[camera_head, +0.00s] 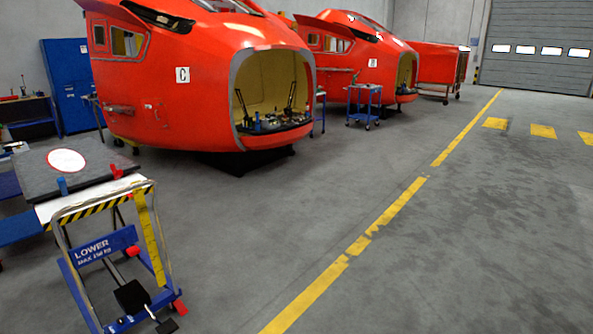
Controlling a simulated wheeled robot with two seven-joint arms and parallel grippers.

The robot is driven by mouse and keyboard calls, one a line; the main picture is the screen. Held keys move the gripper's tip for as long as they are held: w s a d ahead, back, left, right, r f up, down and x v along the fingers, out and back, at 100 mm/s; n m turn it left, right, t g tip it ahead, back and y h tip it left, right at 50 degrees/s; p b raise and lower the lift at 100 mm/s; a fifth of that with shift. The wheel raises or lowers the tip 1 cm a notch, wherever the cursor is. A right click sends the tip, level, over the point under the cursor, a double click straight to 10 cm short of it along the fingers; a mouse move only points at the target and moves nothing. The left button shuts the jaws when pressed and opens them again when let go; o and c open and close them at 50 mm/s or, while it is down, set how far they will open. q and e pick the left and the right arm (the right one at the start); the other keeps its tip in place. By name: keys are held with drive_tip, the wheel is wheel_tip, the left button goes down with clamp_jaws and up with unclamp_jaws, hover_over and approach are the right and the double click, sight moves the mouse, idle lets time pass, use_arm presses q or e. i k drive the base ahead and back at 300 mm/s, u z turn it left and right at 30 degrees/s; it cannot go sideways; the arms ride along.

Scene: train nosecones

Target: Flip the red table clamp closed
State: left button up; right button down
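A small red clamp (116,171) sits at the right edge of the grey board (38,178) on the lift table (140,184) at the left. It is too small to tell whether it is flipped open or closed. A blue clamp (62,187) stands at the board's front edge. A white disc with a red rim (66,161) lies on the board. Neither of my grippers is in view.
The lift table has a blue frame marked LOWER (95,247) and a black pedal (132,297) low in front. Red train nosecones (180,90) stand behind. A blue trolley (363,103) is farther back. The grey floor right of the table is clear.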

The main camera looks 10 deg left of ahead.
sight(117, 173)
drive_tip(key=u, duration=0.15)
drive_tip(key=i, duration=2.3)
drive_tip(key=u, duration=0.75)
drive_tip(key=i, duration=1.95)
drive_tip(key=u, duration=2.15)
drive_tip(key=i, duration=0.9)
drive_tip(key=u, duration=0.75)
